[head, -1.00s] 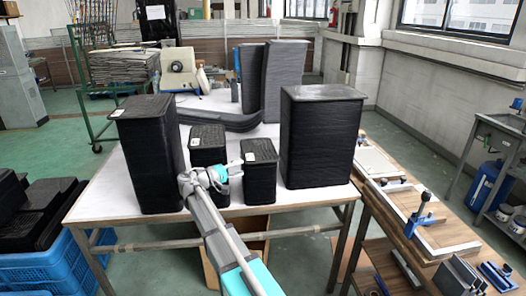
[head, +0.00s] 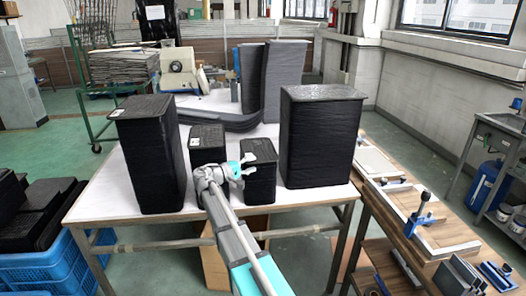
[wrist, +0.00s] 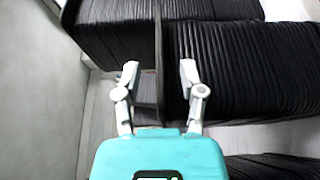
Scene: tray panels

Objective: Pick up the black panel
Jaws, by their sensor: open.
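Black panels stand in several ribbed stacks on the white-topped table (head: 105,200). A small front right stack (head: 260,185) has its top panel (head: 258,148) in sight, with a white label at its left edge. My gripper (head: 246,167) is at the upper left side of this stack. In the wrist view my gripper (wrist: 159,71) is open, with a thin dark panel edge (wrist: 158,50) running between its fingers. A ribbed black stack (wrist: 245,70) lies to the right of that edge. I cannot tell whether either finger touches the panel.
A small stack (head: 207,143) stands left of my gripper, partly behind my arm. Tall stacks stand at the left (head: 152,160) and right (head: 320,140). Long dark panels (head: 225,120) lie behind. A wooden bench (head: 405,215) adjoins the table at right.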

